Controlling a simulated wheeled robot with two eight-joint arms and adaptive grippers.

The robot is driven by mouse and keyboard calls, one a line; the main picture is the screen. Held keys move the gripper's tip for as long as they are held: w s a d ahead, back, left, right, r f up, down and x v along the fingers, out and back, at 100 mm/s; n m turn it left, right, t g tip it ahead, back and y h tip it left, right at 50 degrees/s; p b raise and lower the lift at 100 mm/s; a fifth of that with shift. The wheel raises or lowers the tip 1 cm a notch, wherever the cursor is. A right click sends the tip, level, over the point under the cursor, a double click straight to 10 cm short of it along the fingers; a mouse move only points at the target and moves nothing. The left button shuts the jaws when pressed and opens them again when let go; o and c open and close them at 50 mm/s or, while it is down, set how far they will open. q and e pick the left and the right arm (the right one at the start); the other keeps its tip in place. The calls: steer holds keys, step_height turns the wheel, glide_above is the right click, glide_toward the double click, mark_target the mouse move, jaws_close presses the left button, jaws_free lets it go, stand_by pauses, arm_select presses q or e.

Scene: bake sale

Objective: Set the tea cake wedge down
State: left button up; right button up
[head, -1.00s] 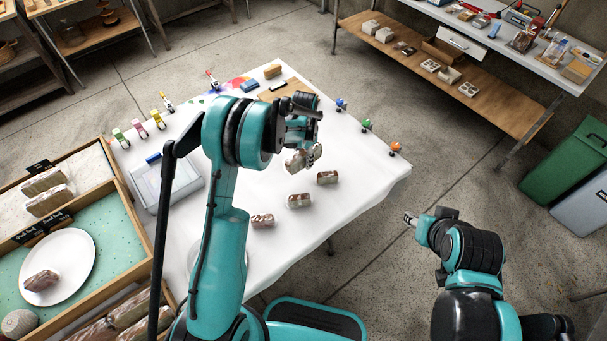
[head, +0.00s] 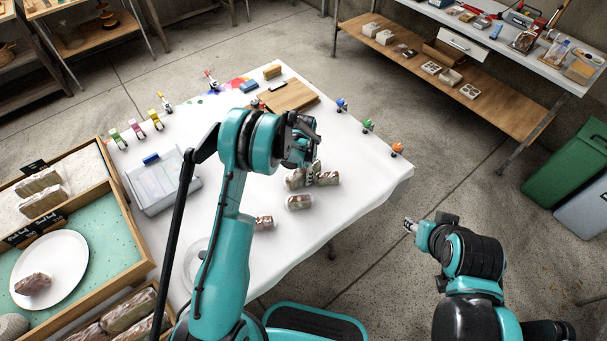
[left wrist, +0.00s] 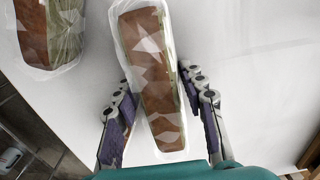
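The tea cake wedge (left wrist: 152,75), brown and pale green in clear wrap, lies lengthwise between the fingers of my left gripper (left wrist: 158,85) in the left wrist view. The fingertips appear to touch both its sides. In the head view my left gripper (head: 312,174) is low over the white table (head: 350,215), with the wedge (head: 294,179) partly hidden by the fingers. I cannot tell whether its underside touches the cloth. My right gripper (head: 408,224) is off the table's right side, away from the wedges; its opening is too small to judge.
Wrapped wedges stand close by: one to the right (head: 329,179), one in front (head: 300,202), another (head: 264,223) partly behind my arm. The right front is clear.

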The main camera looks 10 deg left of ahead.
arm_select(q)
steer(key=shift+o, duration=1.4)
